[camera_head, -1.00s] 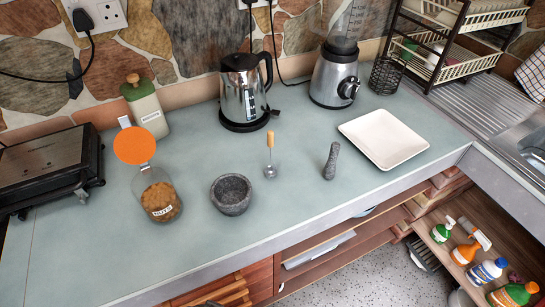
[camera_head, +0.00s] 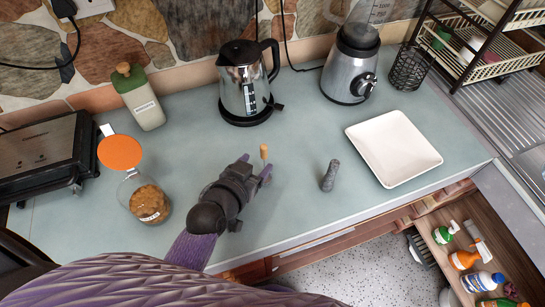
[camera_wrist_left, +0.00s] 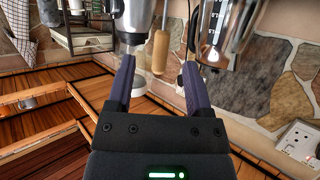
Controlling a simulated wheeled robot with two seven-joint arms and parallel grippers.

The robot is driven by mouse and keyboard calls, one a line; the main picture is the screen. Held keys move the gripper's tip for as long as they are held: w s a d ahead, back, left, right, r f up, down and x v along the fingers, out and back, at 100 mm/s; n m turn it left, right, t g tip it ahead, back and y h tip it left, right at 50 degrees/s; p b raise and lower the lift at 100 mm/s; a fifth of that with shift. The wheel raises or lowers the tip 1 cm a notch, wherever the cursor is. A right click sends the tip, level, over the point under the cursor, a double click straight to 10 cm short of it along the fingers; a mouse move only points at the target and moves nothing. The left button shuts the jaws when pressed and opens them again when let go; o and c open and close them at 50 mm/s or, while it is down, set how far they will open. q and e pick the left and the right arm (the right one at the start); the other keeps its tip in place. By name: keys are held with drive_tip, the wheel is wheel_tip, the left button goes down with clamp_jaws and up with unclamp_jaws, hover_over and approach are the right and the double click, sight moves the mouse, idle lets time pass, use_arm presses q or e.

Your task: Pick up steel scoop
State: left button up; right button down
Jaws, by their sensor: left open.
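The steel scoop shows in the head view as its wooden handle (camera_head: 264,151), just beyond my left gripper. Its metal part is hidden there behind the gripper. In the left wrist view the wooden handle (camera_wrist_left: 160,52) appears between the two spread fingers, with room on both sides. My left gripper (camera_head: 257,165) is open, low over the counter, with its fingertips close to the handle. I cannot tell whether a finger touches it. My right gripper is not in view.
A kettle (camera_head: 246,85) stands behind the scoop. A jar (camera_head: 148,203) is left of my arm. The mortar is hidden behind my left arm.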

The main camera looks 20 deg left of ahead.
sight(262, 156)
use_arm(q)
drive_tip(key=shift+x, duration=1)
drive_tip(key=b+x, duration=0.1)
drive_tip(key=x, duration=0.4)
drive_tip(key=shift+f+b, duration=0.1)
drive_tip(key=shift+b, duration=0.2)
drive_tip(key=shift+s, duration=0.1)
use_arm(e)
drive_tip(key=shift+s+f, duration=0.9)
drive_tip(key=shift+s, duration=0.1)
use_arm(q)
clamp_jaws()
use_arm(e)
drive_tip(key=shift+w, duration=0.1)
